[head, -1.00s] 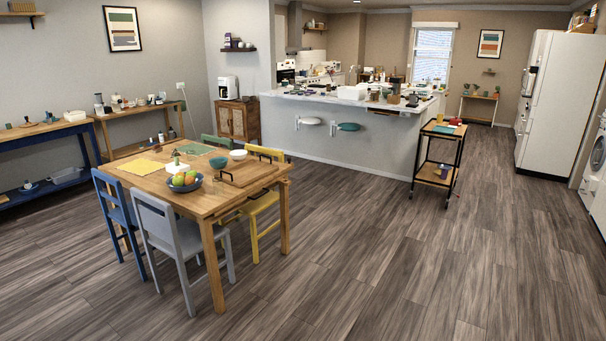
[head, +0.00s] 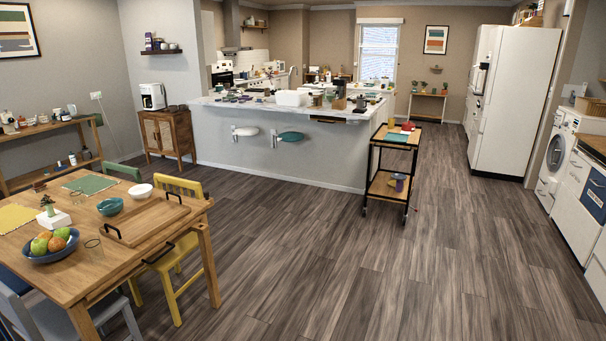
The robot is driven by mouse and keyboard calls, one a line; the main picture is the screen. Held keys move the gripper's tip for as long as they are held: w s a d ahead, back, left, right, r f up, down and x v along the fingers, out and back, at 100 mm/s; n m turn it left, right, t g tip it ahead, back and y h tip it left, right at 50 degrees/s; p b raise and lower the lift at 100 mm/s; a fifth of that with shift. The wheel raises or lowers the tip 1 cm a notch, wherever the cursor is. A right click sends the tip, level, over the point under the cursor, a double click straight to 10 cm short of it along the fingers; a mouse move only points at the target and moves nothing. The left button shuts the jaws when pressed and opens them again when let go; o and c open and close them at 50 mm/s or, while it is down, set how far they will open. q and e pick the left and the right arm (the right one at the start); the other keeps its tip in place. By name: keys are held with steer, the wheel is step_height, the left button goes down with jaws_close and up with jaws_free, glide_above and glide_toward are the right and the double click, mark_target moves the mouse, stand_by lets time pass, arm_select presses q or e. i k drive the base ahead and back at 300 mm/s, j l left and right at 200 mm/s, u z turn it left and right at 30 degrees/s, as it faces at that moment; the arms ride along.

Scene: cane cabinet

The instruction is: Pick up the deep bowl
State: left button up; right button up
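Several bowls stand on the wooden dining table (head: 150,262) at the lower left of the head view. A teal bowl (head: 110,207) looks fairly deep, but I cannot tell whether it is the deep bowl. A white bowl (head: 139,191) sits just behind it to the right. A wide blue bowl (head: 54,251) holds several fruits. The cane-front cabinet (head: 166,135) stands against the back wall with a white coffee maker (head: 152,97) on top. Neither of my grippers is in view.
A yellow chair (head: 178,262) stands at the table's right side. A black-framed cart (head: 392,170) stands before the long white counter (head: 270,147), which is crowded with small items. A white fridge (head: 513,100) and washer (head: 558,155) line the right. The floor between is clear.

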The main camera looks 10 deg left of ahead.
mark_target(139, 192)
steer(key=i, duration=1.7)
steer(key=i+u, duration=0.2)
steer(key=i, duration=0.25)
steer(key=i+l+u, duration=0.2)
steer(key=i, duration=0.2)
steer(key=i+l+u, duration=0.2)
steer(key=i, duration=0.2)
steer(key=i+l+u, duration=0.15)
steer(key=i, duration=0.3)
